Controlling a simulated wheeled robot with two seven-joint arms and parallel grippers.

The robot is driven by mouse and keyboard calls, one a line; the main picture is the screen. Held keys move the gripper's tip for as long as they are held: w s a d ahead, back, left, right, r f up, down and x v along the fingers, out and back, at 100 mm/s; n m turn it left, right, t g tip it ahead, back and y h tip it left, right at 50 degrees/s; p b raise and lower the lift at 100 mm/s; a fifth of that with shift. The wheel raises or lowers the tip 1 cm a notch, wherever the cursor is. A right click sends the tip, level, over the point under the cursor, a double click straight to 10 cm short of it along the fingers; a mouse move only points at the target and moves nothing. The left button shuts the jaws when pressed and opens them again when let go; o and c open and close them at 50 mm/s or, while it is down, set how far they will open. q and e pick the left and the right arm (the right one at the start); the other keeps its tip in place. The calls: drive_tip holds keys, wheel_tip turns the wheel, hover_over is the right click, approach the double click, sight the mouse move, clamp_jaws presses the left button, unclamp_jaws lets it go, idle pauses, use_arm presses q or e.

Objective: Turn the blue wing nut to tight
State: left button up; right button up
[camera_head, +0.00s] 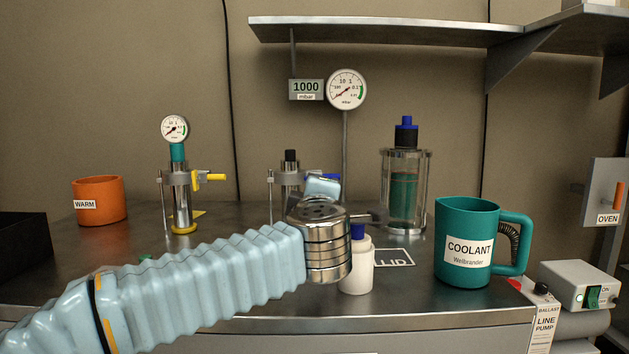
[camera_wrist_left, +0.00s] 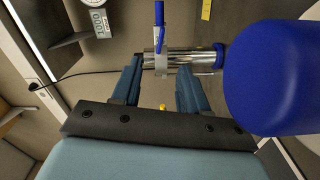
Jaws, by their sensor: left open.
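The blue wing nut (camera_head: 331,176) shows as a small blue strip on the middle metal stand (camera_head: 290,180) in the head view, mostly hidden behind my left wrist. In the left wrist view a blue bar (camera_wrist_left: 159,22), which looks like its wing, stands beside a pale block on a chrome tube (camera_wrist_left: 205,60). My left gripper (camera_wrist_left: 160,82) is open, its two dark blue fingers apart with the tube and block beyond their tips. Nothing is held, and I cannot tell whether a finger touches. My right gripper is out of view.
A blue-capped white bottle (camera_head: 357,272) stands close to my left wrist; a large blue cap (camera_wrist_left: 280,75) fills the wrist view's right. A teal COOLANT mug (camera_head: 467,225) and glass vessel (camera_head: 404,190) stand right. A yellow-handled stand (camera_head: 181,195) and orange cup (camera_head: 100,200) stand left.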

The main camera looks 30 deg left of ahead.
use_arm(q)
drive_tip(key=x, duration=1.2)
clamp_jaws()
